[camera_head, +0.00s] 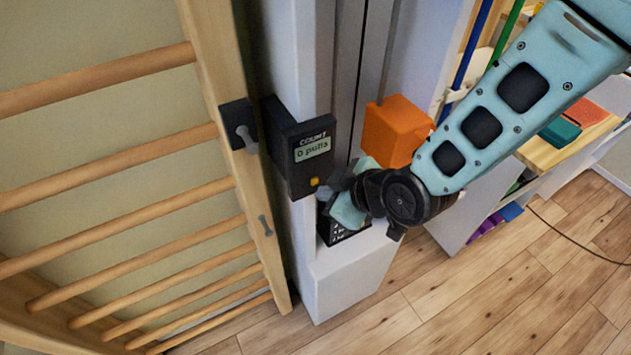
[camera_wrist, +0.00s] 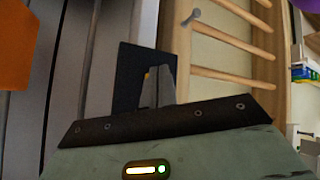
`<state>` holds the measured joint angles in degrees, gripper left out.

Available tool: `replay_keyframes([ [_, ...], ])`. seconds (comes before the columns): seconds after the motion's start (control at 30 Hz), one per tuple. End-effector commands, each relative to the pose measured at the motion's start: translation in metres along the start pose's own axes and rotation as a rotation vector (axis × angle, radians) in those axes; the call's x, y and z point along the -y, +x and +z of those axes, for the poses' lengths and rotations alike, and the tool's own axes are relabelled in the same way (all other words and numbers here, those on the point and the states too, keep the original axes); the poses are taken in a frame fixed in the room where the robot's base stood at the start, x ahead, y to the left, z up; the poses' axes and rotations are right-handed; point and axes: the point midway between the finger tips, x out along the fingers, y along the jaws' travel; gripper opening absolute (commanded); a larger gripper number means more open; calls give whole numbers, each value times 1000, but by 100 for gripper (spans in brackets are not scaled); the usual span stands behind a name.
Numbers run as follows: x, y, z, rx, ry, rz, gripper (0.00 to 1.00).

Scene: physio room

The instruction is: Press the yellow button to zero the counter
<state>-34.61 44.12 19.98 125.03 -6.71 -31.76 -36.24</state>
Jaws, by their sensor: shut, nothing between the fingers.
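In the wrist view the dark counter (camera_wrist: 127,75) stands behind my shut fingers (camera_wrist: 165,75). A sliver of the yellow button (camera_wrist: 146,76) shows at their left edge; the rest is hidden.
An orange block (camera_head: 398,130) is on the grey machine column right of the counter, close to my arm. Wooden wall bars (camera_head: 120,150) fill the left. A shelf unit (camera_head: 470,215) stands right. The wooden floor (camera_head: 500,290) is mostly clear.

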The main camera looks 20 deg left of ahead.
Motion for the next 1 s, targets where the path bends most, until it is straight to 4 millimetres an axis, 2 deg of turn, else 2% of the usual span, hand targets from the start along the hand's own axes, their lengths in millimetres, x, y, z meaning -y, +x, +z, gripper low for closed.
replay_keyframes([
  [0.37,2,-3,3,1,0,0,0],
  [0.8,23,-31,23,0,0,1,0],
  [1.0,26,-35,26,1,1,0,0],
])
